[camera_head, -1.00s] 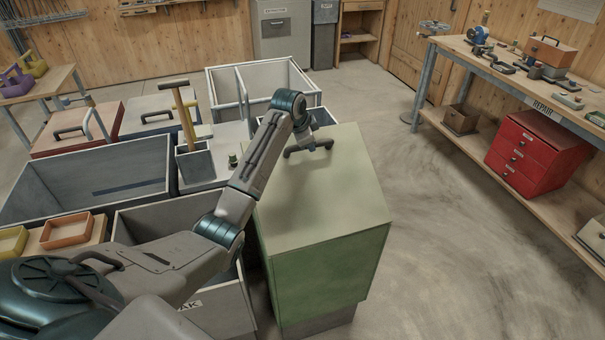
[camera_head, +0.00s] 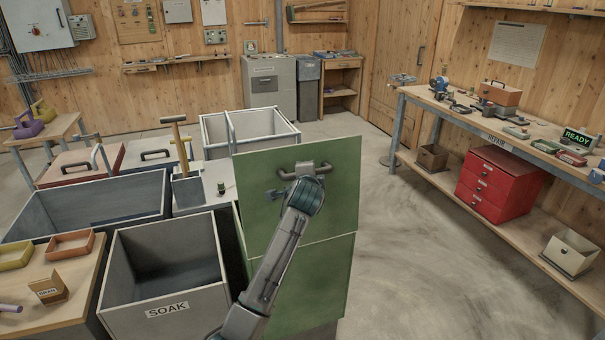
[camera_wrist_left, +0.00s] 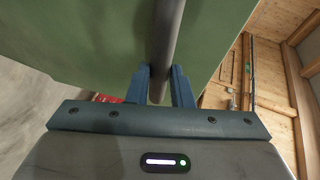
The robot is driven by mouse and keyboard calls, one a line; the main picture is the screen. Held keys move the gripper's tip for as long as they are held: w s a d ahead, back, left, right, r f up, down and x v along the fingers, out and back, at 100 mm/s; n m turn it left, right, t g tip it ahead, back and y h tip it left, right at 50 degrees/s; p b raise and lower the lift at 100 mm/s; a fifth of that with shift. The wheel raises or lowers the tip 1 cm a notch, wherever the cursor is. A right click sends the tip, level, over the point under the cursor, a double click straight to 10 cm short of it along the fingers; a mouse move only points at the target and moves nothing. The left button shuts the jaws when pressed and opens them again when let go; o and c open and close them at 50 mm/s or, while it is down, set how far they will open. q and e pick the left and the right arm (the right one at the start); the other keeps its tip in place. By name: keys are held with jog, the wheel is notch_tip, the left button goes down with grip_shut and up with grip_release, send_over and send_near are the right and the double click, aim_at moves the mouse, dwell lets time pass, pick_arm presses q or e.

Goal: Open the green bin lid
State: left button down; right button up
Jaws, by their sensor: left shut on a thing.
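The green bin (camera_head: 320,275) stands in the middle of the head view. Its green lid (camera_head: 340,210) is swung up steeply, with its outer face and dark bar handle (camera_head: 323,169) toward me. My left gripper (camera_head: 296,181) is at the handle, partly hidden behind its own wrist. In the wrist view, the two fingers (camera_wrist_left: 162,88) are closed around the handle bar (camera_wrist_left: 163,45), with the lid's green face (camera_wrist_left: 85,40) behind. The raised lid hides the inside of the bin. My right gripper is not in view.
A grey SOAK bin (camera_head: 165,309) stands close on the left. Beyond it are a larger grey bin (camera_head: 90,205) and a red lidded bin (camera_head: 75,170). A workbench (camera_head: 500,130) with a red drawer unit (camera_head: 495,190) stands at the right. The floor between is clear.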

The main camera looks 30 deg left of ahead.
pick_arm(q)
jog(key=s+d+f+m+t+y+b, duration=0.1)
jog(key=s+d+f+t+b, duration=0.1)
jog(key=s+d, duration=0.3)
jog(key=shift+d+y+b, duration=0.3)
jog(key=shift+d+b, duration=0.2)
jog(key=shift+d, duration=0.05)
jog(key=shift+s, duration=0.1)
jog(key=c, duration=1.3)
grip_release()
jog(key=p+v, duration=0.4)
jog(key=v, duration=0.7)
jog(key=shift+f, duration=0.25)
jog(key=shift+a, duration=0.1)
